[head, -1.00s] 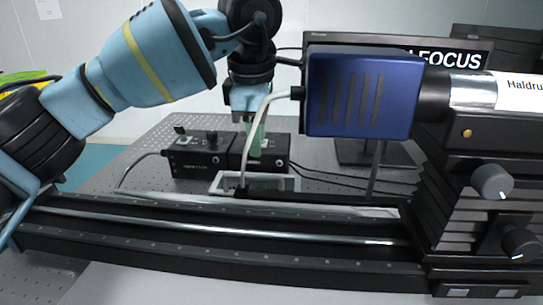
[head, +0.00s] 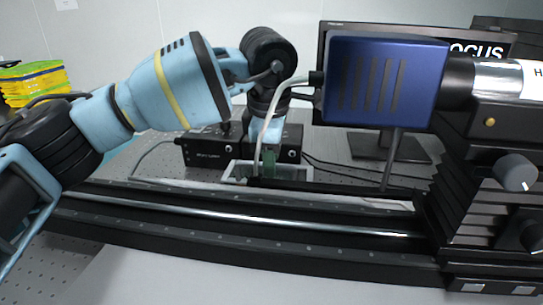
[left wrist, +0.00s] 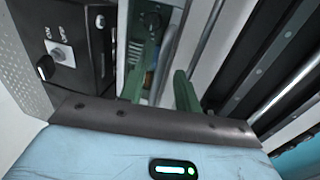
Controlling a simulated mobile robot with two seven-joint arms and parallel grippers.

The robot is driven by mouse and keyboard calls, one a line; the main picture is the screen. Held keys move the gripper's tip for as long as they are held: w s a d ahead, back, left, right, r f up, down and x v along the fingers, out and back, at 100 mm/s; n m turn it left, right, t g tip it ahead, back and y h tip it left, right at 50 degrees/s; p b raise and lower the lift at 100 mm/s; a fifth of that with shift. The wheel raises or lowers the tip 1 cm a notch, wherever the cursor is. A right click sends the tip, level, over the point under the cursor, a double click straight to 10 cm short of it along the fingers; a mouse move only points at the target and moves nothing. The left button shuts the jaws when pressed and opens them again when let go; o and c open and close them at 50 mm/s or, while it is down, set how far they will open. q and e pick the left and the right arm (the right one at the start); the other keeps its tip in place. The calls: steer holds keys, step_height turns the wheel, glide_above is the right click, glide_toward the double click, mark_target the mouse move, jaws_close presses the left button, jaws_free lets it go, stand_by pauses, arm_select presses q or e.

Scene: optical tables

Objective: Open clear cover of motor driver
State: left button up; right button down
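A small grey-framed box (head: 229,171), which looks like the motor driver, sits behind the long black rail in the head view. Its inside shows in the left wrist view (left wrist: 150,52), with small parts in it; a clear cover is hard to make out. My left gripper (head: 269,162) points down at this box, its green fingers at or just above it. In the left wrist view the two fingers of the left gripper (left wrist: 160,88) stand apart, with nothing clearly held between them. Contact with the box cannot be told. My right gripper is not in view.
Black control boxes (head: 205,150) with knobs stand just behind the grey box. The long black rail (head: 230,225) crosses in front. A blue camera body (head: 385,82) and a grey cable (head: 270,112) hang close to my left gripper. A monitor stands behind.

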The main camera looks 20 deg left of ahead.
arm_select(q)
jaws_close()
steer(key=shift+r, duration=0.1)
stand_by(0.3)
